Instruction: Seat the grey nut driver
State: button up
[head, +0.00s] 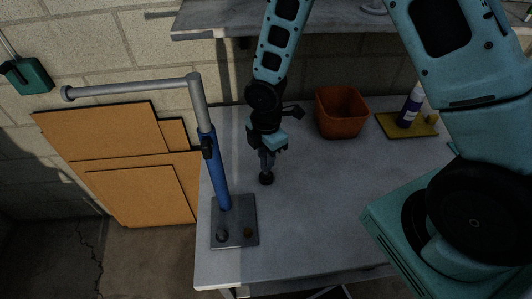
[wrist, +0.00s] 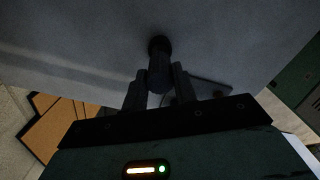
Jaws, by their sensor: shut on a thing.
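My gripper (head: 267,152) points down over the table, right of the blue post. It is shut on a dark grey piece, which I take to be the grey nut driver (head: 266,178). The piece hangs below the fingers with a wider round dark end at the bottom. In the wrist view, the nut driver (wrist: 159,65) sits between the two fingers (wrist: 160,90), its round end pointing away. I cannot tell whether that end touches the table. A metal base plate (head: 236,213) carries the post, with a grey round spot and a brownish one near its front.
The blue post (head: 216,170) with its grey crossbar (head: 130,88) rises close to the left of my gripper. An orange bin (head: 341,112) and a bottle (head: 410,106) on a yellow tray (head: 394,127) stand at the back right. The table's (head: 310,225) front middle is clear. A shelf (head: 220,22) hangs above.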

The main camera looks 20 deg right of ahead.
jog(key=o, duration=1)
jog(key=shift+o, duration=0.2)
notch_tip(320, 180, up, 17)
jog(key=shift+r, duration=0.15)
jog(key=s+a+m+b, duration=0.2)
jog(key=s+m, duration=0.4)
jog(key=s, duration=0.4)
jog(key=s+a+f+m+b, duration=0.1)
jog(key=s+a+m, duration=0.3)
jog(key=s, duration=0.6)
jog(key=m+b, duration=0.1)
jog(key=m, duration=0.1)
jog(key=shift+a+m+y+b, duration=0.15)
jog(key=shift+m+y+b, duration=0.15)
jog(key=shift+b, duration=0.1)
